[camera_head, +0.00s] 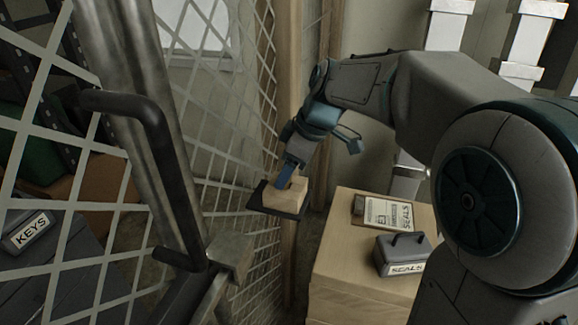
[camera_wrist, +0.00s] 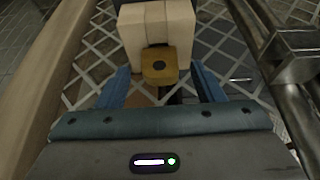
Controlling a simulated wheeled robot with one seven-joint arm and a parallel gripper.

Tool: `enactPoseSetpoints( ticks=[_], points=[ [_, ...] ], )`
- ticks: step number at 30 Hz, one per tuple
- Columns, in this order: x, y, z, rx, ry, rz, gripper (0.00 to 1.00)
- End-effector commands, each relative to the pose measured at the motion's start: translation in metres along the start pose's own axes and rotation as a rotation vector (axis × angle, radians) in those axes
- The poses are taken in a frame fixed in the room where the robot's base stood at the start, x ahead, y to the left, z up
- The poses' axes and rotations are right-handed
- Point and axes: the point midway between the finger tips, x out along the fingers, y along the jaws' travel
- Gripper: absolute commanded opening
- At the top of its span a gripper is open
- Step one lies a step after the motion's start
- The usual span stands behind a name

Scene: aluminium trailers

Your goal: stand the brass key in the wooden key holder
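The wooden key holder (camera_head: 287,197) is a pale block on a small dark shelf (camera_head: 275,212) beside the mesh. It also shows at the top of the wrist view (camera_wrist: 158,22). The brass key (camera_wrist: 158,66) shows its flat bow with a dark hole, right at the holder's dark slot. Its shaft is hidden, so I cannot tell how deep it sits. My gripper (camera_wrist: 160,86) has its two blue fingers apart, one on each side of the bow with a gap at both sides. In the head view my gripper (camera_head: 286,176) is at the holder, and the key cannot be made out.
A wooden cabinet (camera_head: 345,275) stands to the right, with a clipboard (camera_head: 382,213) and a grey box labelled SEALS (camera_head: 403,254) on top. Wire mesh (camera_head: 215,150) and a metal post with a black handle (camera_head: 150,130) stand to the left. A KEYS box (camera_head: 30,232) is behind the mesh.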

Motion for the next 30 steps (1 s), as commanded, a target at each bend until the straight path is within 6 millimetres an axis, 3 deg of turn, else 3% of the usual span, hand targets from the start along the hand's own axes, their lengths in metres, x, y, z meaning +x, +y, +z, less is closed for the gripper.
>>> enactPoseSetpoints(
  ticks=[8, 11, 24, 30],
  points=[
    [-0.007, 0.001, 0.000, 0.000, 0.001, 0.002, 0.61],
    [-0.021, 0.001, 0.000, 0.000, 0.001, 0.005, 0.61],
    [-0.115, 0.000, -0.001, -0.001, 0.001, 0.003, 0.61],
    [-0.135, 0.000, -0.001, 0.000, 0.000, 0.001, 0.61]
  ],
)
